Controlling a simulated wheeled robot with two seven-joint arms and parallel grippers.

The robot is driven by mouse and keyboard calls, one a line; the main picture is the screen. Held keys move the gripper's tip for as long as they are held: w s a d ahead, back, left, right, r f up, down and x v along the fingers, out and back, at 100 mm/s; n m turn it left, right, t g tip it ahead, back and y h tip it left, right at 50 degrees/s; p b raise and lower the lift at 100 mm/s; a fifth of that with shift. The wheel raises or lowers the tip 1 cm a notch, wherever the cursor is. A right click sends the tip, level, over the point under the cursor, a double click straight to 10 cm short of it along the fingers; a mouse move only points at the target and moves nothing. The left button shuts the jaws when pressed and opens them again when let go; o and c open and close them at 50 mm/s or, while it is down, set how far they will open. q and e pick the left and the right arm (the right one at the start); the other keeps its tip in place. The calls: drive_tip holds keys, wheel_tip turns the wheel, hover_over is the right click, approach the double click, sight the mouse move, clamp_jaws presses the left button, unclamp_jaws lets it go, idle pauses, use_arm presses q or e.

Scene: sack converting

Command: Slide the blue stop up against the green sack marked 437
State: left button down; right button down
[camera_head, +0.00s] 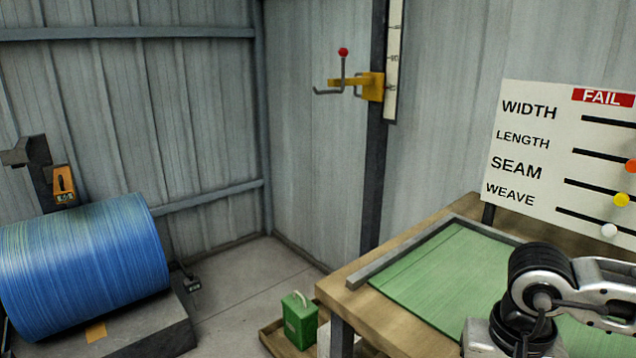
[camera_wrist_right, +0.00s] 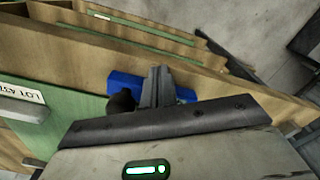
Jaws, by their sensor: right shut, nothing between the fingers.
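A green sack (camera_wrist_right: 62,112) lies on the left of that view, with a white label (camera_wrist_right: 24,91) that seems to read LOT 437, cut by the frame edge. A gap shows between label and stop; the stop's contact with the sack is unclear. My left gripper is in neither view.
In the head view, a wooden table (camera_head: 390,310) bears a green sheet (camera_head: 440,270) along a grey rail. A FAIL board (camera_head: 540,150), a blue roll (camera_head: 80,265) and a green box (camera_head: 300,322) stand around.

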drive_tip(key=shift+w+d, duration=0.1)
idle(0.3)
drive_tip(key=shift+w+d+b, duration=0.55)
drive_tip(key=shift+w+d, duration=0.75)
drive_tip(key=shift+d, duration=0.2)
idle(0.4)
drive_tip(key=shift+a, duration=0.1)
drive_tip(key=shift+s+a, duration=0.65)
drive_tip(key=shift+a, duration=0.05)
drive_tip(key=shift+r+p, duration=2.25)
drive_tip(key=shift+r, duration=1.8)
